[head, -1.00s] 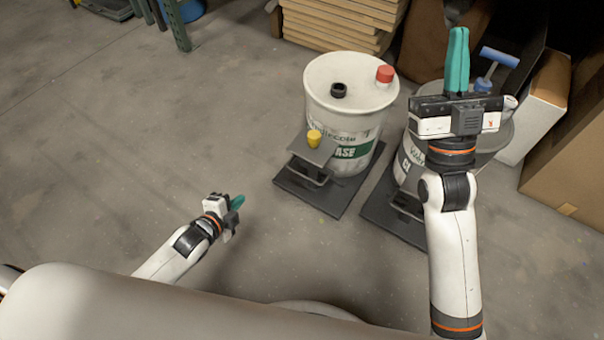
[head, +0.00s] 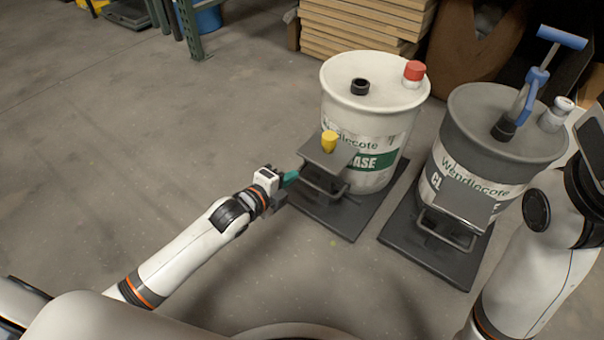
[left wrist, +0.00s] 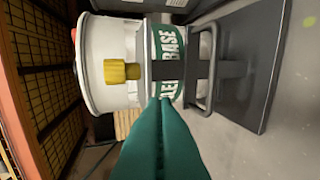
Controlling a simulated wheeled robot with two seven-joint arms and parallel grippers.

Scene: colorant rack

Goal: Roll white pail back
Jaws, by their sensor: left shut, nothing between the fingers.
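The white pail (head: 366,125) stands upright on a dark dolly (head: 352,222) in the head view, with a black cap and a red cap on its lid. A front bracket on the dolly carries a yellow knob (head: 329,141) and a bar handle (head: 322,186). My left gripper (head: 291,177) is shut and empty, just left of the handle; contact cannot be told. In the left wrist view its green fingers (left wrist: 163,125) are together, pointing at the bracket and the white pail (left wrist: 105,55). My right arm is at the right edge; its fingers are out of view.
A grey pail (head: 490,140) with a blue pump stands on its own dolly (head: 432,250) close to the right. Stacked boards (head: 362,22) lie behind the white pail. A green rack post (head: 190,30) stands back left. The floor at left is clear.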

